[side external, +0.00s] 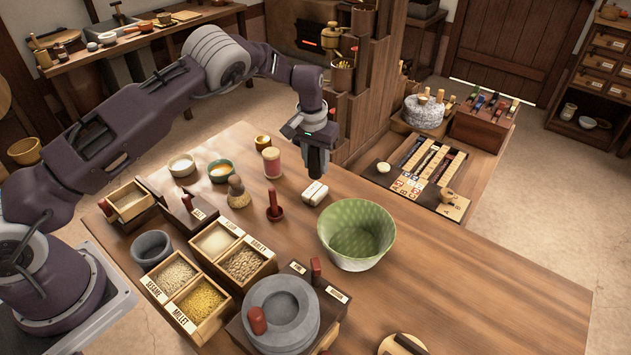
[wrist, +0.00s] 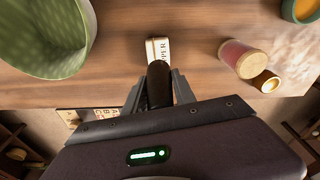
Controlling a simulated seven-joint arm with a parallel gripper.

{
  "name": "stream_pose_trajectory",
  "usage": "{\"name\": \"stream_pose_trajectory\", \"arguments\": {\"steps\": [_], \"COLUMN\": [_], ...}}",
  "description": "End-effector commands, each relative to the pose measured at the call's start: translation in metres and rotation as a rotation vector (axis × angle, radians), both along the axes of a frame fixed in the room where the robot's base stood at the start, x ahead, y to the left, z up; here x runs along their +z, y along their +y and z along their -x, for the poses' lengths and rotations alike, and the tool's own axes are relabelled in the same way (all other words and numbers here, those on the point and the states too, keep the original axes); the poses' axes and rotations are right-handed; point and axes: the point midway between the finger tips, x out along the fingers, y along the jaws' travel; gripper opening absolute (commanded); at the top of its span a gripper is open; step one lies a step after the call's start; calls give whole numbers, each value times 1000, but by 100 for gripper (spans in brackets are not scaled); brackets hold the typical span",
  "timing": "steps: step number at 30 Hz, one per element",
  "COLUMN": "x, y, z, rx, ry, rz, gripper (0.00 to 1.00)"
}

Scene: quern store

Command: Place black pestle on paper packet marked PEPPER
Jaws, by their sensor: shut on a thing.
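My gripper (wrist: 158,92) is shut on the black pestle (wrist: 159,76), whose dark rounded end sticks out between the fingers in the wrist view. In the side external view my gripper (side external: 317,150) points down above the wooden counter, and the pestle is hard to tell from the dark fingers. The white paper packet (side external: 315,193) lies on the counter just below the gripper. In the wrist view the packet (wrist: 157,44) shows the letters PER, and the pestle's end covers part of it. I cannot tell whether they touch.
A green bowl (side external: 357,235) stands close to the packet. A pink-sided jar (side external: 272,162) and a dark red stamp-like tool (side external: 275,206) stand left of it. Grain boxes (side external: 201,298) and a stone quern (side external: 281,313) sit nearer the front. The counter's right side is mostly clear.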

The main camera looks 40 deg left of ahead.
Motion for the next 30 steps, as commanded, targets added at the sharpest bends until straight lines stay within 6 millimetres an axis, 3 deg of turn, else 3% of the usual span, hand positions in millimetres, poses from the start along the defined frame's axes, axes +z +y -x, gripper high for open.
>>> {"name": "stream_pose_trajectory", "arguments": {"steps": [9,19,20,22,23,30], "x": [-49,-53,-53,-53,-53,-52], "y": [0,0,0,0,0,1], "z": [0,0,0,0,0,0], "rx": [0,0,0,0,0,0], "ry": [0,-2,-3,-3,-3,-2], "rz": [-1,-1,-1,-2,-2,-1], "gripper": [0,0,36,50,54,54]}}
